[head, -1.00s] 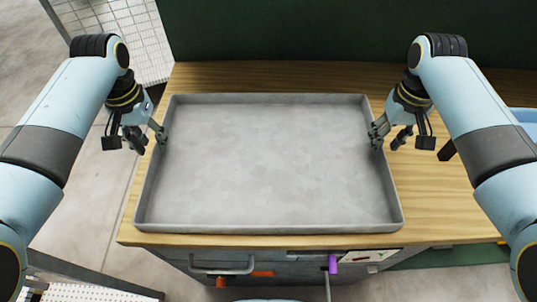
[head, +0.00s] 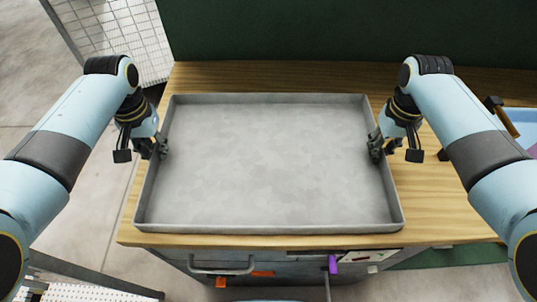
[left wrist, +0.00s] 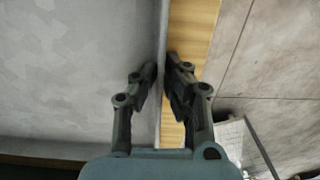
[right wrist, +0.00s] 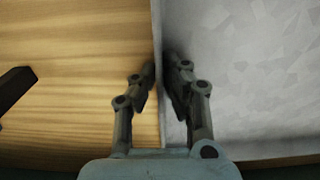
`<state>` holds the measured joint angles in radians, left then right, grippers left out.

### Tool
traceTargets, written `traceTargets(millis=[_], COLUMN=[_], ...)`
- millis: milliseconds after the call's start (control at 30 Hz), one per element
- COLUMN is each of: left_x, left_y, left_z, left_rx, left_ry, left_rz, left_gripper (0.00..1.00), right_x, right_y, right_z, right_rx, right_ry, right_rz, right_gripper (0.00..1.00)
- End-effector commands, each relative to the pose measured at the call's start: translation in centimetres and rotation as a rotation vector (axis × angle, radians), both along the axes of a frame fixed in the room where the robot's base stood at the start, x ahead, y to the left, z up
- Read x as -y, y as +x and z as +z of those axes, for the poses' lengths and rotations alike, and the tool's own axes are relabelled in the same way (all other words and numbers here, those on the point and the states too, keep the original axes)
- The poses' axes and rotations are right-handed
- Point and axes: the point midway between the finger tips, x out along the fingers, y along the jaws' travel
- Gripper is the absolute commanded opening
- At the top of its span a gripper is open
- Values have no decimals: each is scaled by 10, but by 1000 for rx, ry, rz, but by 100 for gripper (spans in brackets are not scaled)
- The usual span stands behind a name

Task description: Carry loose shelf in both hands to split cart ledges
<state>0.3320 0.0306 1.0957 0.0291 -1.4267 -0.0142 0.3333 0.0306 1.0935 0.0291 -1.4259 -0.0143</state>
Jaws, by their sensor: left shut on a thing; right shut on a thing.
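The loose shelf (head: 268,170) is a wide grey tray-like panel with a low raised rim, lying flat on the wooden worktop (head: 440,200). My left gripper (head: 160,150) is shut on its left rim; in the left wrist view the fingers (left wrist: 160,85) sit on both sides of the shelf's wall (left wrist: 162,30). My right gripper (head: 376,150) is shut on the right rim; in the right wrist view the fingers (right wrist: 160,85) close on the wall (right wrist: 158,25) from both sides. I cannot make out the split cart ledges for certain.
A drawer unit with a handle (head: 222,268) is under the worktop's front edge. A purple-handled tool (head: 332,264) and orange pieces are there. A blue bin (head: 515,122) stands at right. A white grid rack (head: 120,40) is at back left, a dark green panel (head: 340,30) behind.

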Motion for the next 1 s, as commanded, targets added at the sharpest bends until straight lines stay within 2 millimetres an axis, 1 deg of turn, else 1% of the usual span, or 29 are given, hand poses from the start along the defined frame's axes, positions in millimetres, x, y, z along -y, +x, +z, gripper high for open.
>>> traceTargets(millis=[433,633,767,1000], left_x=[0,0,0,0], left_y=[0,1,1,1], left_z=[0,3,10,33], left_rx=[0,2,2,3], left_ry=[0,0,0,0], left_rz=[0,0,0,0], left_gripper=[0,0,0,0], right_x=[0,0,0,0], right_y=[0,1,1,1], right_z=[0,3,11,34], right_rx=[0,2,2,3], right_ry=[0,0,0,0], right_rz=[0,0,0,0], right_gripper=[0,0,0,0])
